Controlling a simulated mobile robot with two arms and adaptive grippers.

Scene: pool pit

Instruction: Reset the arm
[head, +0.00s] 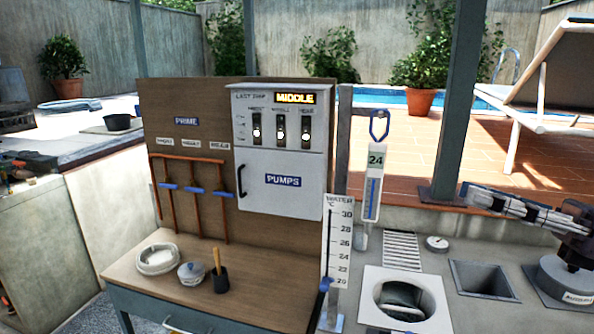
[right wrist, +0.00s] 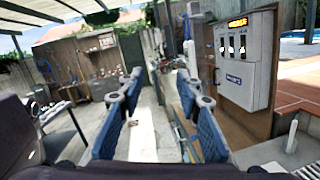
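My right gripper (head: 472,195) is at the right side of the head view, above the grey counter, with its fingers pointing left. In the right wrist view its two blue-padded fingers (right wrist: 160,84) stand apart with nothing between them. Part of my right arm shows at the right edge of the head view. My left gripper and arm are not in view.
The white pumps box (head: 283,181) hangs on a wooden board (head: 190,110) above a wooden table (head: 262,292). A water scale (head: 338,245) and thermometer (head: 373,185) stand left of the gripper. The counter holds a square basin (head: 484,279) and a round opening (head: 402,300).

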